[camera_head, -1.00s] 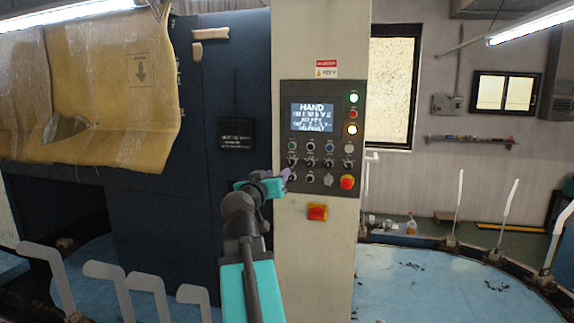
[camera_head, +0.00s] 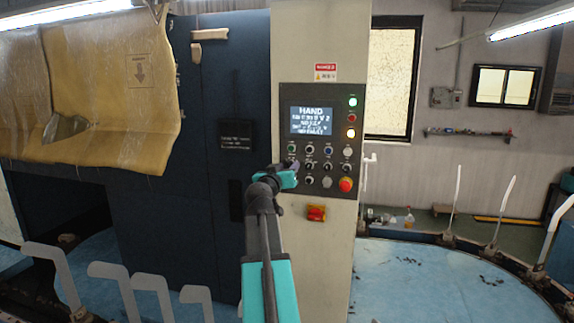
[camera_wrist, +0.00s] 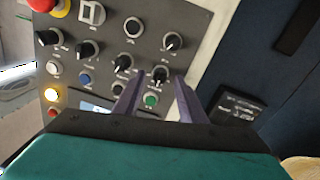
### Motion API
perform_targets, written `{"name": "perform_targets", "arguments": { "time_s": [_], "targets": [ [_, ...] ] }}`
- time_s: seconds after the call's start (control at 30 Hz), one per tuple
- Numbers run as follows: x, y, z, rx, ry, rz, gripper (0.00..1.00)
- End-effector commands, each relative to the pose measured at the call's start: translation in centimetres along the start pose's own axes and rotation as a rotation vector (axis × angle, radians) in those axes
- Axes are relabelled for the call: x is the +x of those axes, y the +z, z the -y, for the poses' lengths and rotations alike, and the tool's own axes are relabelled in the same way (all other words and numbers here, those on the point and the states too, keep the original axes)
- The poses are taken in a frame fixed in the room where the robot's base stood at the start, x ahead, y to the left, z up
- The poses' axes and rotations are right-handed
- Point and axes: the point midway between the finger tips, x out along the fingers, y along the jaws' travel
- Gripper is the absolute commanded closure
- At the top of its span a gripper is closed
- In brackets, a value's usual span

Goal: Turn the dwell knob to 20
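The control panel (camera_head: 321,120) on the cream column has several black knobs with white pointer marks. Their labels are too small to read, so I cannot tell which is the dwell knob or its value. My gripper (camera_head: 294,166) is at the panel's left edge, by the leftmost knobs. In the wrist view my gripper (camera_wrist: 159,76) has its two purple fingers apart. One black knob (camera_wrist: 160,74) shows between the fingertips, with gaps on both sides. I cannot tell how far the tips are from the panel. A green button (camera_wrist: 151,100) shows between the fingers, nearer the palm.
Another knob (camera_wrist: 173,41) sits just beyond the fingertips, and more knobs are beside them. A red emergency button (camera_head: 345,184) is at the panel's lower right. A lit screen (camera_head: 311,121) reads HAND. A red-and-yellow switch (camera_head: 316,213) is below the panel.

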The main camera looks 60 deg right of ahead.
Motion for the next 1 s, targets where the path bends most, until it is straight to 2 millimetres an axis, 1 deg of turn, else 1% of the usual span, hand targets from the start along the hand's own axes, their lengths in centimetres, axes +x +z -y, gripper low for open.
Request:
{"name": "perform_targets", "arguments": {
  "time_s": [0.03,0.13,0.43,0.47,0.5,0.67,0.7,1.0],
  "targets": [
    [0.4,-0.13,0.0,0.0,0.0,0.001,0.63],
    [0.7,-0.07,0.01,0.001,0.0,0.0,0.63],
    [0.75,0.01,0.04,0.001,-0.001,0.0,0.63],
    [0.74,0.01,0.05,0.001,-0.001,0.0,0.65],
    [0.74,0.01,0.05,0.001,-0.001,0.0,0.71],
    [0.73,-0.01,0.07,0.001,-0.001,0.0,0.98],
    [0.73,-0.01,0.07,0.001,-0.001,0.0,1.0],
    [0.73,0.16,0.15,-0.046,-0.001,-0.003,1.0]
  ]
}}
